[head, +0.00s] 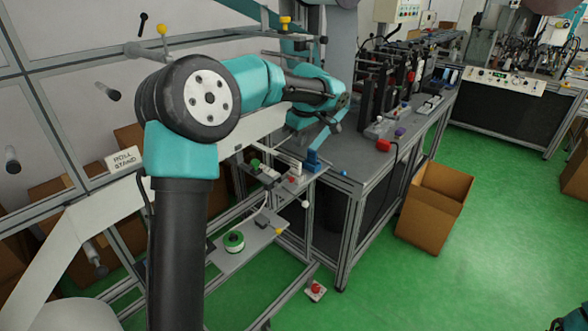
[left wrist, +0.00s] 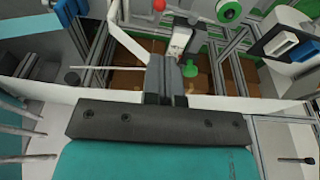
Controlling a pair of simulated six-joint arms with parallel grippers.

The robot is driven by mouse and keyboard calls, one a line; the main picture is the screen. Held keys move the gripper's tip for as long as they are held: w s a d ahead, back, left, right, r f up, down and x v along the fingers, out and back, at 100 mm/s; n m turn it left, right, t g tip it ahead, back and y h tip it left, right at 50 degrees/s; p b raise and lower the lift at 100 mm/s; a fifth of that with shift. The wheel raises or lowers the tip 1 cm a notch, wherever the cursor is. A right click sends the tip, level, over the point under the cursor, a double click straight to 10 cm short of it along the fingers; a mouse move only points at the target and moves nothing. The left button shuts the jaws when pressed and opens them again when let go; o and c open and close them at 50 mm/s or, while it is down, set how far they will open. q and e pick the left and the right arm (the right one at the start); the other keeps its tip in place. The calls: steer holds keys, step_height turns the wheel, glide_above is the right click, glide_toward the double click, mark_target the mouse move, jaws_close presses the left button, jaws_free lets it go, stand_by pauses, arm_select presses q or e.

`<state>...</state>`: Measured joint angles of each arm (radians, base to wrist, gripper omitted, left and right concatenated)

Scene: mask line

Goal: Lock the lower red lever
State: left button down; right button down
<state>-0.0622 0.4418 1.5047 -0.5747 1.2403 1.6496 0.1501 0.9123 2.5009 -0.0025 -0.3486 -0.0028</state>
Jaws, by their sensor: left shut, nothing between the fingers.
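My left gripper (left wrist: 165,72) is shut and empty, its dark fingers together in the left wrist view. In the head view my left arm reaches over the frame beside the grey bench, and its fingertips are too small to make out. My right gripper is not in view.
The grey bench (head: 350,158) carries several devices and a red part (head: 384,145). A cardboard box (head: 428,218) stands on the green floor at its right. A shelf with a green-and-white roll (head: 234,241) sits low in the frame. A green knob (left wrist: 190,70) is close to the fingers.

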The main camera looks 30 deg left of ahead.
mark_target(292, 178)
arm_select(q)
steer(key=a+f, duration=0.1)
steer(key=f, duration=0.8)
steer(key=a+f, duration=0.1)
steer(key=f, duration=0.3)
steer(key=shift+w+a+f, duration=0.3)
steer(key=shift+f, duration=0.1)
steer(key=shift+a, duration=0.1)
